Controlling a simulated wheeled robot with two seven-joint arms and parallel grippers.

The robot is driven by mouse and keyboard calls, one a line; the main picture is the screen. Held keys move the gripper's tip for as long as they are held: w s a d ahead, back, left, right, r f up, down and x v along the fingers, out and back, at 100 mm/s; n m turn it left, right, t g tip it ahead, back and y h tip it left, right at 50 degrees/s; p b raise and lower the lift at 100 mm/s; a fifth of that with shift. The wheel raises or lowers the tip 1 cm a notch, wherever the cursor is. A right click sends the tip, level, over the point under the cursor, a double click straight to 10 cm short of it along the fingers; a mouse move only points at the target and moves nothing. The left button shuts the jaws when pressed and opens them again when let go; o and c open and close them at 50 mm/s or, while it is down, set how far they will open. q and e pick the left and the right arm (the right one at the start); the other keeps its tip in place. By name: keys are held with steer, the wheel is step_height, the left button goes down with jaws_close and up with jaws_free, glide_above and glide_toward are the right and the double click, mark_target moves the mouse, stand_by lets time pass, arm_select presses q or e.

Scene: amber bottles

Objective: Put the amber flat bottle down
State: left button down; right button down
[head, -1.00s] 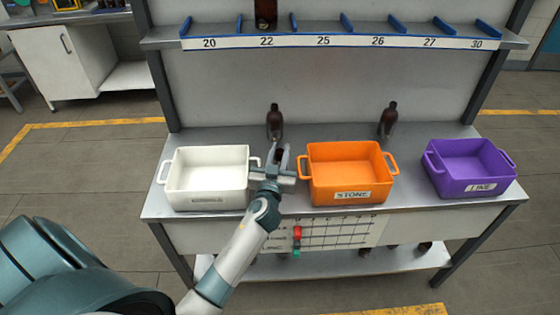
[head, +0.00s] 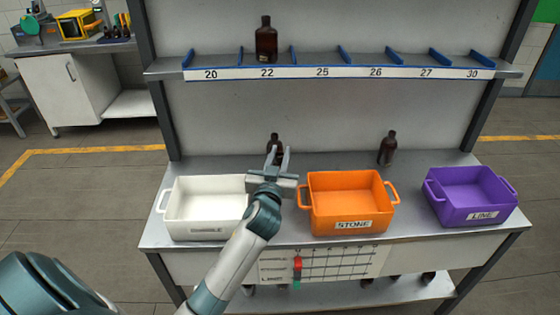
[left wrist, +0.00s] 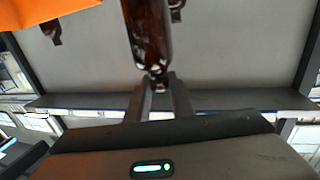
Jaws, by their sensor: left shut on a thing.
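My left gripper (head: 278,158) is over the back of the bench, between the white bin and the orange bin. It is shut on the neck of the amber flat bottle (left wrist: 149,32), which shows dark brown and glossy in the left wrist view. In the head view the gripper and wrist hide most or all of this bottle. I cannot tell whether its base touches the bench. Another dark bottle (head: 273,138) stands behind the gripper. My right gripper is not in view.
A white bin (head: 205,231), an orange bin (head: 320,226) marked STONE and a purple bin (head: 455,215) marked LINE stand along the bench (head: 410,232). One bottle (head: 388,148) stands behind the orange bin. Another bottle (head: 266,42) is at slot 22 on the numbered shelf (head: 330,73).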

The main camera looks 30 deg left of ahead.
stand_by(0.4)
arm_select(q)
steer(key=s+d+m+t+h, duration=0.1)
steer(key=s+d+m+h, duration=0.3)
steer(key=s+d, duration=1.3)
steer(key=s+h, duration=0.2)
steer(key=s, duration=0.2)
steer(key=shift+f+b, duration=0.3)
steer(key=shift+f, duration=0.05)
steer(key=shift+d, duration=0.1)
